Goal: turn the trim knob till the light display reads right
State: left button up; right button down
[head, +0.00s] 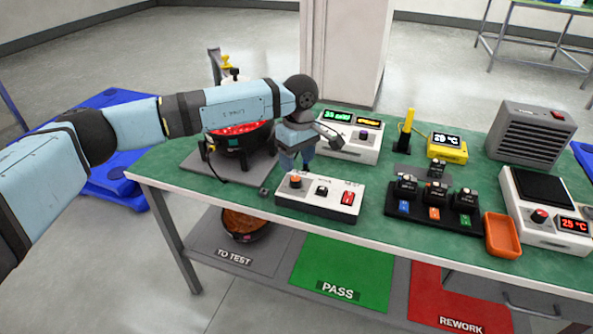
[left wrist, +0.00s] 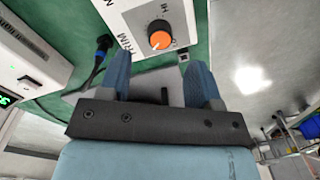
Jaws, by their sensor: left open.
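The trim knob (head: 295,181) is an orange knob on the left of a white control box (head: 318,203). In the left wrist view the knob (left wrist: 160,38) shows beside the word TRIM. My left gripper (head: 293,163) points down just above the knob. In the left wrist view its fingers (left wrist: 160,80) are apart with nothing between them, and the knob lies beyond the tips. A round black unit (head: 232,145) behind my arm has a red lit band (head: 240,129). A white instrument (head: 350,142) shows green and amber displays, too small to read surely. My right gripper is not in view.
A black holder (head: 433,212) with several small modules and an orange tray (head: 502,235) stand right of the control box. A yellow meter (head: 447,148), a grey vented heater (head: 530,130) and a white unit (head: 545,235) with a red display are further right.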

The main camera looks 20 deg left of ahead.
aim_at(298, 177)
pick_arm(q)
notch_tip(298, 177, up, 8)
jog(key=shift+w+p, duration=0.15)
jog(key=shift+p, duration=0.15)
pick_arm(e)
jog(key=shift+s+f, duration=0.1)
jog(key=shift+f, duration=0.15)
pick_arm(q)
jog(key=shift+d, duration=0.1)
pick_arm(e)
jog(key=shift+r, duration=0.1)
